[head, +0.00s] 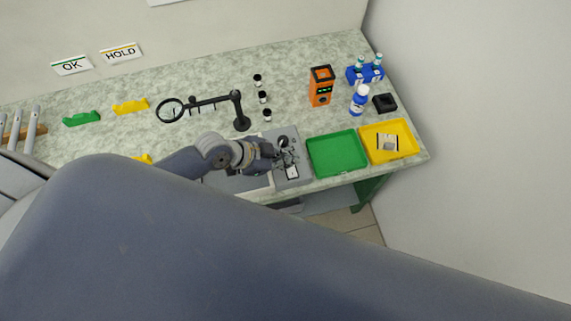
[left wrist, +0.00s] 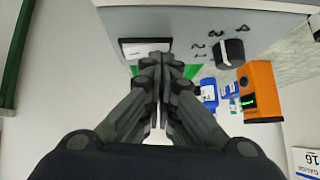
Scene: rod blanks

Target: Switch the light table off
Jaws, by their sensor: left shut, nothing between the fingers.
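The light table (head: 235,184) lies at the bench's front edge. Its visible surface looks grey, partly hidden by my left arm; I cannot tell whether it is lit. At its right is a grey control panel (head: 302,178) with a dark knob (head: 283,142) and a black-framed white piece (head: 292,172). In the left wrist view the framed piece (left wrist: 145,47) and the knob (left wrist: 228,53) show on the panel. My left gripper (head: 287,157) is shut and empty over the panel. Its fingertips (left wrist: 162,62) overlap the framed piece's edge; contact is unclear. My right gripper is not in view.
A green tray (head: 312,160) and a yellow tray (head: 410,150) stand right of the panel. A magnifier stand (head: 241,122) is behind my left arm. An orange device (head: 321,88), blue rack (head: 358,76) and blue bottle (head: 359,101) stand farther back.

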